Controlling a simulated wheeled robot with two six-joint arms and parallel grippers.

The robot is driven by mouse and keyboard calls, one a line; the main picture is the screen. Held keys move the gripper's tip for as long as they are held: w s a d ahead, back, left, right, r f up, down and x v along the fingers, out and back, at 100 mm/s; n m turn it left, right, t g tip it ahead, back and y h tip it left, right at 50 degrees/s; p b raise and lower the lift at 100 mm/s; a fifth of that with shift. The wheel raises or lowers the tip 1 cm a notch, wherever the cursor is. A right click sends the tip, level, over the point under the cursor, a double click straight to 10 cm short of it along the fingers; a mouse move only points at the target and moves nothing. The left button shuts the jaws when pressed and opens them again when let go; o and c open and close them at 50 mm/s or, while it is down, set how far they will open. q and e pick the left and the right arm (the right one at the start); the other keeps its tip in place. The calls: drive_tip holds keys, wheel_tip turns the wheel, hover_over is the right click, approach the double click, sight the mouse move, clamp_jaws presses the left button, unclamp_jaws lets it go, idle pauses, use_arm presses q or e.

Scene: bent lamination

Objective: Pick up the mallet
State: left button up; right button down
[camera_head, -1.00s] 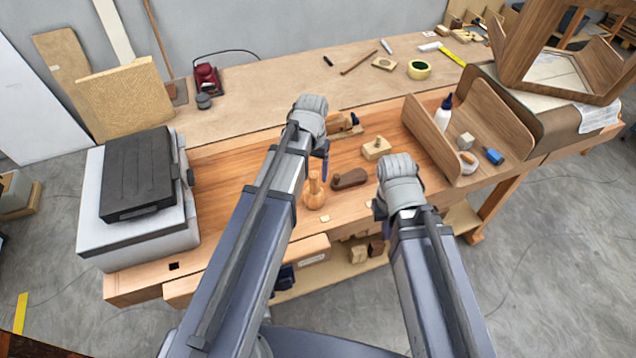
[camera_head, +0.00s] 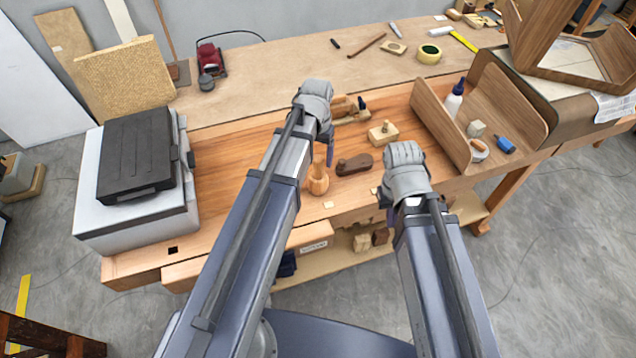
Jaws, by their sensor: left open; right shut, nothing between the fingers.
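A turned wooden mallet (camera_head: 318,183) with a round head stands on the workbench (camera_head: 235,190), near its front edge. Its upper part is close to my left arm and partly hard to make out. My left gripper (camera_head: 330,152) is open above and just behind the mallet in the picture; its fingers are mostly hidden behind its wrist, and I see nothing held. My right gripper (camera_head: 389,212) is shut and empty at the bench's front edge, to the right of the mallet, its fingers mostly hidden by its wrist.
A dark brown plane-like block (camera_head: 354,165) lies right of the mallet, with a light wooden block (camera_head: 383,133) behind it. A wooden plane (camera_head: 352,112) lies farther back. A curved wooden tray (camera_head: 440,125) stands right, a grey-black machine (camera_head: 140,190) left.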

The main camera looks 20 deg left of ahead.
sight(318, 169)
use_arm(q)
drive_tip(key=f+b, duration=0.4)
drive_tip(key=f, duration=0.1)
drive_tip(key=shift+s+d+b, duration=0.2)
drive_tip(key=shift+s+b, duration=0.05)
drive_tip(key=shift+b, duration=0.05)
clamp_jaws()
idle(1.1)
